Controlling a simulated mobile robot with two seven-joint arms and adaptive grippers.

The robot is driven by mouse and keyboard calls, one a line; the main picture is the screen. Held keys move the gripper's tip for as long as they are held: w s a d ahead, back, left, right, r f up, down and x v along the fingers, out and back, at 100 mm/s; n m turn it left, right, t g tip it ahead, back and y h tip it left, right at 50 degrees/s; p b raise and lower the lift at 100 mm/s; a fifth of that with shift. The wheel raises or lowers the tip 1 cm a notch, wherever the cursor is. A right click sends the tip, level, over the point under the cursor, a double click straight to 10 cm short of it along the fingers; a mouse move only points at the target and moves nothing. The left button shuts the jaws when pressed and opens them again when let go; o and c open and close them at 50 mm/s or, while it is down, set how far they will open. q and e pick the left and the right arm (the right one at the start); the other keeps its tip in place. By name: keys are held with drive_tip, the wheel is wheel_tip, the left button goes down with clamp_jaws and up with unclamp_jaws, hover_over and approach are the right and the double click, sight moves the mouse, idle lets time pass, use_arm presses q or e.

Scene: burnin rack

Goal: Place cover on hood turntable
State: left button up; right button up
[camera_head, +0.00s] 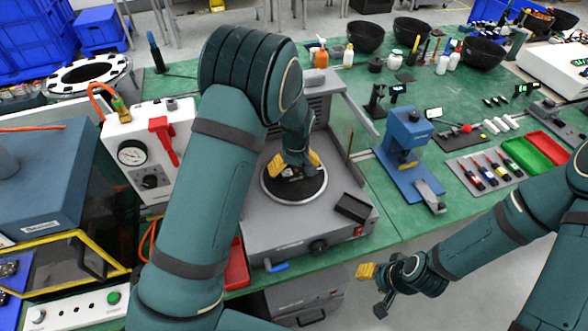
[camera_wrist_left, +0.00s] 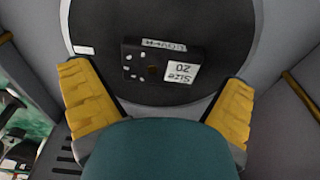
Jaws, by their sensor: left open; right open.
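The turntable (camera_head: 306,192) is a dark round disc with a pale rim on top of the grey hood unit (camera_head: 268,230). It also shows in the left wrist view (camera_wrist_left: 105,70). A small black block labelled as the cover (camera_wrist_left: 140,60), with a white size label, lies on the disc. My left gripper (camera_head: 296,163) is above the turntable, pointing down. Its yellow fingers are spread in the left wrist view (camera_wrist_left: 155,92), and the cover shows beyond them, not held. In the head view the gripper partly hides the cover. My right gripper (camera_head: 375,288) is open and empty, off the bench's front edge.
A dark rectangular block (camera_head: 353,208) sits on the hood unit's right front. A white gauge box (camera_head: 140,150) stands left of it, and a blue press (camera_head: 407,150) stands to the right. A red tray (camera_head: 236,268) is low at the front.

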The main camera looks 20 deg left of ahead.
sight(296, 175)
use_arm(q)
wheel_tip(296, 175, up, 11)
drive_tip(key=s, duration=0.1)
drive_tip(key=shift+d+p, duration=0.3)
drive_tip(key=shift+d, duration=0.1)
drive_tip(key=shift+s, duration=0.1)
